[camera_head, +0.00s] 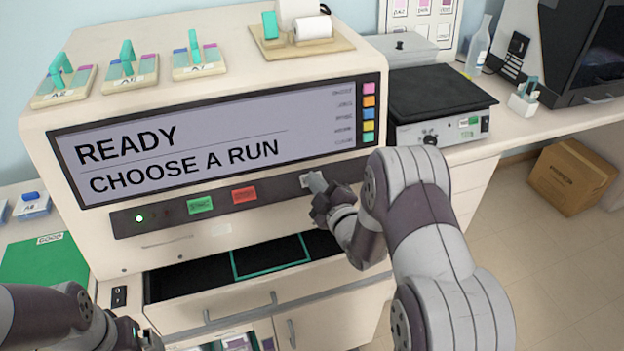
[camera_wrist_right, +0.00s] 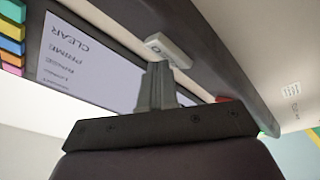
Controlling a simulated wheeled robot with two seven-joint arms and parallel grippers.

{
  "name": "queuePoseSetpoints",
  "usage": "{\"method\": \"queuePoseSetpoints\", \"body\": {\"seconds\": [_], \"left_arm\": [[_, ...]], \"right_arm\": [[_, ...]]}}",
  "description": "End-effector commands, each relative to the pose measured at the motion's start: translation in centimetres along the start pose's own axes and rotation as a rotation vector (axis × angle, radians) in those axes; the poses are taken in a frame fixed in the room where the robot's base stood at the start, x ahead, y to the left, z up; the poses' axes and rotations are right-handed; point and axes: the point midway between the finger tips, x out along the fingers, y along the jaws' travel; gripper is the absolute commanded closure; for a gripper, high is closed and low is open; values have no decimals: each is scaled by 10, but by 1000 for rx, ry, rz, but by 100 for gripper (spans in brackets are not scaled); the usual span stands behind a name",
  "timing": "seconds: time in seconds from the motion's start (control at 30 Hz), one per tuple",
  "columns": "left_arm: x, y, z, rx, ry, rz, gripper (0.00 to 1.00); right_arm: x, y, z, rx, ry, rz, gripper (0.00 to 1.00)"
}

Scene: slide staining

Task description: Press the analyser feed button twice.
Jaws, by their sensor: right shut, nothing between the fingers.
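The analyser (camera_head: 230,80) is a large cream machine whose screen (camera_head: 180,150) reads "READY" and "CHOOSE A RUN". A pale button (camera_head: 305,181) sits at the right of the dark strip under the screen. It also shows in the right wrist view (camera_wrist_right: 168,48) as a white block with a dark mark. My right gripper (camera_head: 316,184) is shut and empty, its fingertips (camera_wrist_right: 156,70) right at this button. I cannot tell whether they touch it. My left gripper (camera_head: 140,338) is at the bottom left edge, partly cut off, away from the button.
A green button (camera_head: 200,205) and a red button (camera_head: 244,195) sit left on the same strip, with a lit green lamp (camera_head: 139,218). Below is an open dark drawer bay (camera_head: 190,280). A hotplate (camera_head: 440,95) stands right of the analyser.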

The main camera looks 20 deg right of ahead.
Motion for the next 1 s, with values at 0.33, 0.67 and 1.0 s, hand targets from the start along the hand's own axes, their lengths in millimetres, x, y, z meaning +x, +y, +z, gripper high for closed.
{"method": "queuePoseSetpoints", "body": {"seconds": [0.33,0.67,1.0], "left_arm": [[-6,0,-1,0,0,0,0],[-9,0,-1,0,0,0,0],[-26,0,-3,0,0,0,0]], "right_arm": [[-5,6,-5,-1,0,1,100],[-10,8,-7,0,0,0,100],[-25,22,-20,0,0,1,100]]}}
